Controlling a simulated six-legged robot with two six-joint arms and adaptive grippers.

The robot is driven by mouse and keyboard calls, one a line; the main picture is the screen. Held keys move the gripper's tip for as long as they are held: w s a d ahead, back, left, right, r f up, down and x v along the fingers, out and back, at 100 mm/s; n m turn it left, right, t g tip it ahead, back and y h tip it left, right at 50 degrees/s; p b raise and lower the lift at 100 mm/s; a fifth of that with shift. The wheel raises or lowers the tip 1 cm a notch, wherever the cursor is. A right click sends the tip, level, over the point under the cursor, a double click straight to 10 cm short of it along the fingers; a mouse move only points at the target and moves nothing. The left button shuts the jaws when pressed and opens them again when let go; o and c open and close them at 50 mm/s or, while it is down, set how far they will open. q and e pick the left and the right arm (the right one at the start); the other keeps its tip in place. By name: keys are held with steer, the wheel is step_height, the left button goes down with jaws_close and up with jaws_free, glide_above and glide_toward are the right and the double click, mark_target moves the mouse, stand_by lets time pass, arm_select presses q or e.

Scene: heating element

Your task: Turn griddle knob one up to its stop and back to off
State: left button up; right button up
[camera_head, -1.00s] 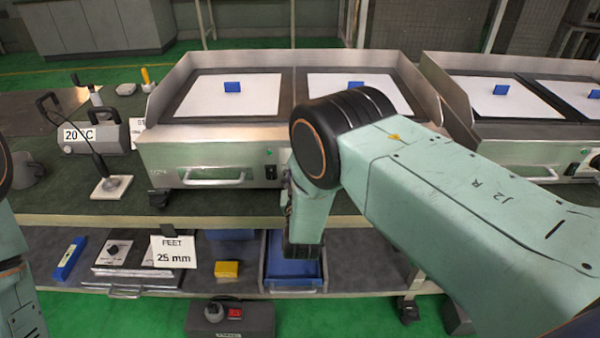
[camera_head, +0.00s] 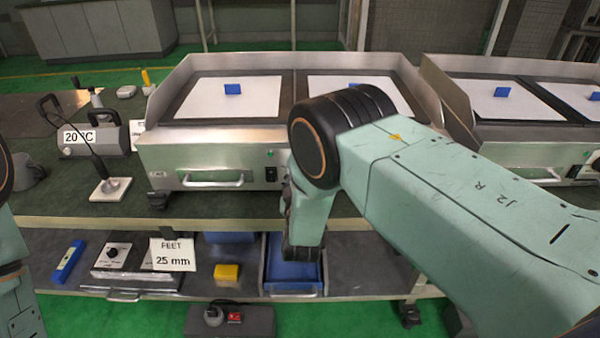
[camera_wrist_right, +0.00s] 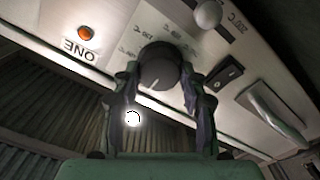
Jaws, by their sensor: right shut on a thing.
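The griddle (camera_head: 215,155) stands on the bench in the middle of the head view, with two white-topped plates. Its knob one, a dark round knob (camera_wrist_right: 159,66), shows in the right wrist view beside the label ONE (camera_wrist_right: 78,50). A pale pointer mark on the knob faces lower left in that view. My right gripper (camera_wrist_right: 160,80) is shut on this knob, one finger on each side. In the head view my right arm hides the knob and the gripper. My left gripper is out of view; only part of the left arm shows at the left edge.
Near the knob are a lit orange lamp (camera_wrist_right: 85,32), a rocker switch (camera_wrist_right: 224,76), a pale round part (camera_wrist_right: 208,14) and a bar handle (camera_wrist_right: 278,118). A probe on a white block (camera_head: 110,187) stands left of the griddle. A second griddle (camera_head: 515,120) is at right.

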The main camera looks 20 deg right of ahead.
steer(key=o, duration=1.2)
steer(key=shift+c, duration=0.2)
steer(key=v, duration=0.7)
steer(key=shift+s, duration=0.25)
steer(key=shift+a, duration=0.1)
